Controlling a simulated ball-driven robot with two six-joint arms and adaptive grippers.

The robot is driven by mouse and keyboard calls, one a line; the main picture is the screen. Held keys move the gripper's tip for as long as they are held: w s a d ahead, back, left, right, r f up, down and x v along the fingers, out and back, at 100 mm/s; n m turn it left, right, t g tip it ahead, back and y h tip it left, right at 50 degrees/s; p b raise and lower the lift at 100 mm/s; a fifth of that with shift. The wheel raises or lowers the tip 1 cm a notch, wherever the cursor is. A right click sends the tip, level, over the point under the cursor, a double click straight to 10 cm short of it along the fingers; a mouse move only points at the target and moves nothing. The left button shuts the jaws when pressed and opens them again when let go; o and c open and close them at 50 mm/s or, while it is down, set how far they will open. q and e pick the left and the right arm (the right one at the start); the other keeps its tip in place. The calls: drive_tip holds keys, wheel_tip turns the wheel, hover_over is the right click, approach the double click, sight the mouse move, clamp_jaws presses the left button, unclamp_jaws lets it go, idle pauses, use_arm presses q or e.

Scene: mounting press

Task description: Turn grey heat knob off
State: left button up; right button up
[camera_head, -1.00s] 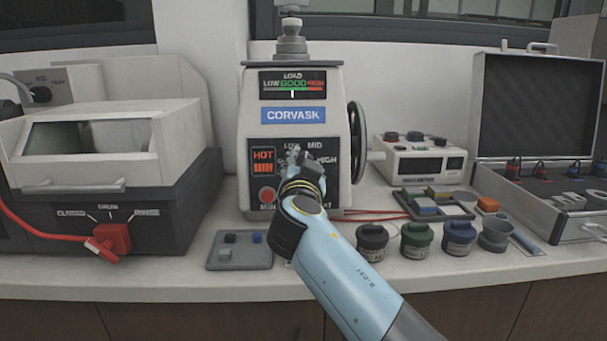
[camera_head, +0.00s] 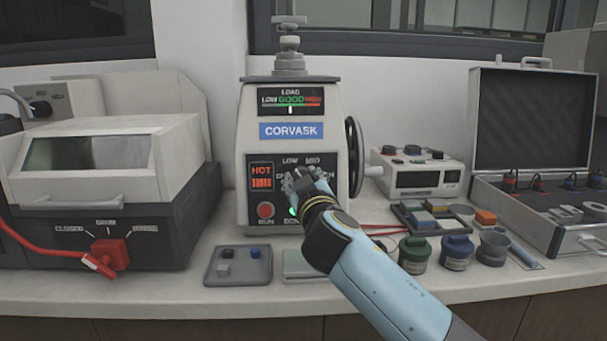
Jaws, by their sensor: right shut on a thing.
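The mounting press (camera_head: 249,115), marked CORVASK, stands at the middle of the counter. Its dark front panel carries heat labels, with LOW and MID readable and the labels to either side partly covered. My right gripper (camera_head: 297,182) is at the middle of this panel, shut on the grey heat knob. The fingers hide the knob, so I cannot read its setting. A red HOT display (camera_head: 261,175) is lit to the left. Below it are a red RUN button (camera_head: 265,210) and a green light (camera_head: 292,211). My left gripper is not in view.
A white machine with a red-handled selector (camera_head: 113,254) stands at left. A small grey tray (camera_head: 239,279) lies in front of the press. Jars (camera_head: 456,251), a meter box (camera_head: 416,178) and an open case (camera_head: 533,125) are at right.

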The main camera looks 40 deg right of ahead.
drive_tip(key=shift+r+n+g+y+p, duration=0.15)
drive_tip(key=shift+n+y+p, duration=0.5)
drive_tip(key=shift+n+p, duration=2)
drive_tip(key=shift+f+n+g+y+p, duration=0.2)
drive_tip(key=shift+n+y+p, duration=0.45)
drive_tip(key=shift+n+p, duration=1.95)
drive_tip(key=shift+s+n, duration=0.1)
drive_tip(key=shift+n, duration=0.25)
drive_tip(key=shift+b, duration=0.3)
drive_tip(key=o, duration=1.1)
drive_tip(key=shift+o, duration=0.2)
